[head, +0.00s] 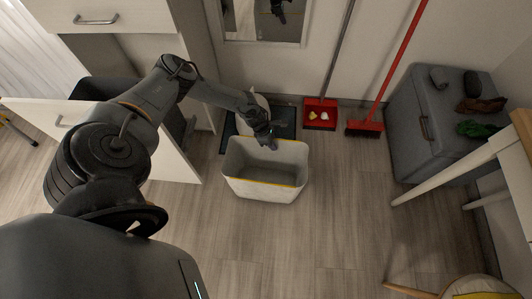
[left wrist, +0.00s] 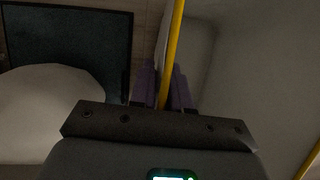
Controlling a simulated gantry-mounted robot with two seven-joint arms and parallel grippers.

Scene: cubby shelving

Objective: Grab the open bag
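The open bag (head: 264,188) is a whitish, bin-shaped bag with a yellow-edged rim, standing upright on the wood floor with its mouth up. My left gripper (head: 268,143) reaches down to its back rim, near the middle. In the left wrist view, the bag's yellow edge (left wrist: 175,40) runs between the two purple fingers of my left gripper (left wrist: 164,88). The fingers are close together on either side of the edge and look shut on it. My right gripper is not in view.
A dark mat (head: 285,122) with a white rounded object (head: 259,102) lies behind the bag. A red dustpan (head: 320,118) and red broom (head: 366,127) stand right of it. A grey box seat (head: 410,125) is farther right. An open drawer (head: 175,155) is left. Floor in front is clear.

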